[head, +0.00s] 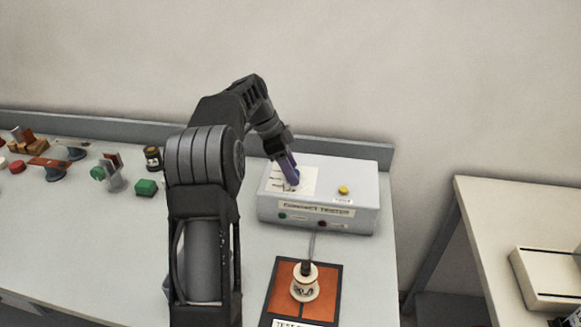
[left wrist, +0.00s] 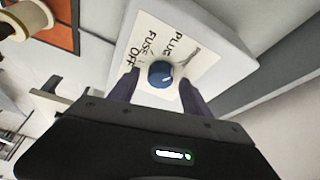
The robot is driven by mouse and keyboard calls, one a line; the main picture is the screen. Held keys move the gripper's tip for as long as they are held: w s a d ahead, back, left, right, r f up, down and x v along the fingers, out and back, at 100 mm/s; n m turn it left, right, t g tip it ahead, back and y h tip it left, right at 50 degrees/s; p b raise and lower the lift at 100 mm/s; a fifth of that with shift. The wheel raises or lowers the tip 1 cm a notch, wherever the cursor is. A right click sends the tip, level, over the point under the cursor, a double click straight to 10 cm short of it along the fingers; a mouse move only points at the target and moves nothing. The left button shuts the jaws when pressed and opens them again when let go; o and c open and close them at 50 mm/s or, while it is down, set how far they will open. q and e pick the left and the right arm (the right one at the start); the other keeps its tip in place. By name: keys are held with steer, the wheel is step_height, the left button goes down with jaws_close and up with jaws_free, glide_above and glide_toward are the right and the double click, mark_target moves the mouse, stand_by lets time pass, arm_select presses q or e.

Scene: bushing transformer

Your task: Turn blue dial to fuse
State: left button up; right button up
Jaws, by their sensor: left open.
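The blue dial (left wrist: 160,73) sits on a white label plate (left wrist: 188,50) marked FUSE, OFF and PLUG in the left wrist view. A small light mark shows on the dial, but I cannot tell surely which word it points to. The dial is on top of the grey tester box (head: 365,180), mostly hidden by my gripper in the head view. My left gripper (left wrist: 159,80) is open, with one finger on either side of the dial. I cannot tell whether the fingers touch it. In the head view the left gripper (head: 288,166) points down at the dial.
A yellow button (head: 343,190) is on the box's right side. In front lies an orange test pad (head: 325,285) with a white spool-like part (head: 305,283). A second table (head: 520,215) stands right, past a gap.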

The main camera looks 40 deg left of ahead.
arm_select(q)
steer(key=shift+c, duration=0.4)
jaws_close()
stand_by(0.4)
